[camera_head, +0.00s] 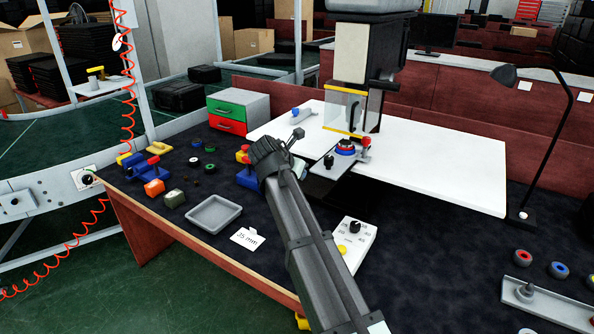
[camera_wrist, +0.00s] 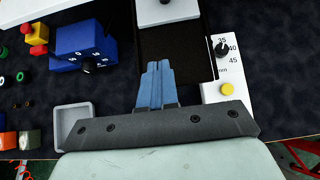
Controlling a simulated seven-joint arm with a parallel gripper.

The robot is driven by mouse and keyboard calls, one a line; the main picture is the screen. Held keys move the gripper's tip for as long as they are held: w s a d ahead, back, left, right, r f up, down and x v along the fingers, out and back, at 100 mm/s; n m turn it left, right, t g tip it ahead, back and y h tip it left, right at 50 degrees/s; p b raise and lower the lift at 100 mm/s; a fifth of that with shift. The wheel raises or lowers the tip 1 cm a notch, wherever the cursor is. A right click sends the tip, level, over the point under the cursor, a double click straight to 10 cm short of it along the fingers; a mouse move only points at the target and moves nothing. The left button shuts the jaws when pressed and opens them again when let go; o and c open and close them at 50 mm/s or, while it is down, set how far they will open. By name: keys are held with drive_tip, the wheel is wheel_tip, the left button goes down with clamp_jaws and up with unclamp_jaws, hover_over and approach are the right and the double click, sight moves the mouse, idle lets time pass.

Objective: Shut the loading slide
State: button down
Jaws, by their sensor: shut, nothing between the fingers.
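The loading slide looks like the pale plate (camera_head: 322,168) with a black knob (camera_head: 329,161), at the front of the press machine (camera_head: 352,75). It sticks out toward me from under the clear yellow-edged guard. A red and blue round part (camera_head: 345,148) sits at its back end. In the wrist view a pale plate (camera_wrist: 168,14) shows at the top edge, with a dark recess (camera_wrist: 180,42) in front of it. My gripper (camera_wrist: 157,68) is shut and empty over the front of that recess, apart from the plate.
A white dial box (camera_head: 352,247) with a yellow button stands right of my gripper. A grey tray (camera_head: 214,226), a blue block (camera_wrist: 84,41) and small coloured parts lie to the left. A lamp (camera_head: 556,145) stands at the right. The dark mat between is clear.

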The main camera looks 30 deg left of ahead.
sight(321, 169)
drive_tip(key=x, duration=0.6)
drive_tip(key=shift+w, duration=1.95)
drive_tip(key=w, duration=0.5)
drive_tip(key=shift+w, duration=0.35)
drive_tip(key=shift+s, duration=0.15)
drive_tip(key=s, duration=0.4)
drive_tip(key=shift+s+d, duration=0.1)
drive_tip(key=shift+s, duration=0.05)
drive_tip(key=v, duration=0.9)
drive_tip(key=shift+r, duration=0.4)
